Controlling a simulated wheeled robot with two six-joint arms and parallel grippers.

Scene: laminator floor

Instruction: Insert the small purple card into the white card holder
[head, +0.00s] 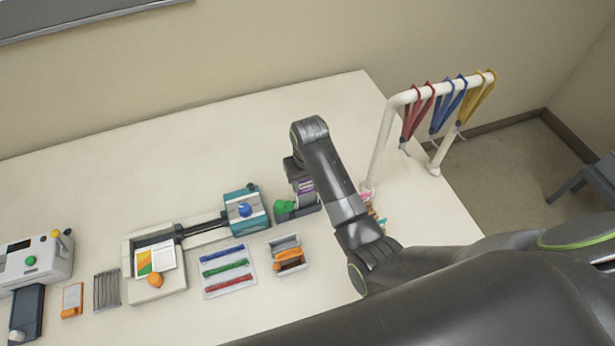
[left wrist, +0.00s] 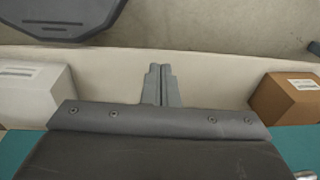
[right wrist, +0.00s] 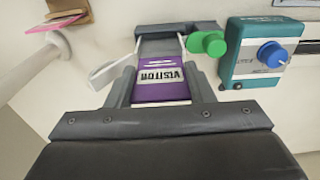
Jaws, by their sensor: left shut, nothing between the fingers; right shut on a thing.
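The small purple card (right wrist: 160,82), printed VISITOR, is between the fingers of my right gripper (right wrist: 160,88) in the right wrist view. The gripper is shut on it. A bit of purple also shows in the head view (head: 306,186), beside my right gripper (head: 302,190). The card's far end is at a dark grey device (right wrist: 180,38) with a green knob; I cannot tell whether they touch. Pale strips show around the card. My left gripper (left wrist: 161,88) is shut and empty, away from these things.
A teal device (head: 246,208) with a blue knob stands left of the right gripper. A white rack (head: 383,140) with hanging lanyards stands at right. A small tray (head: 290,243) and coloured coils (head: 226,268) lie nearer. The table's back is clear.

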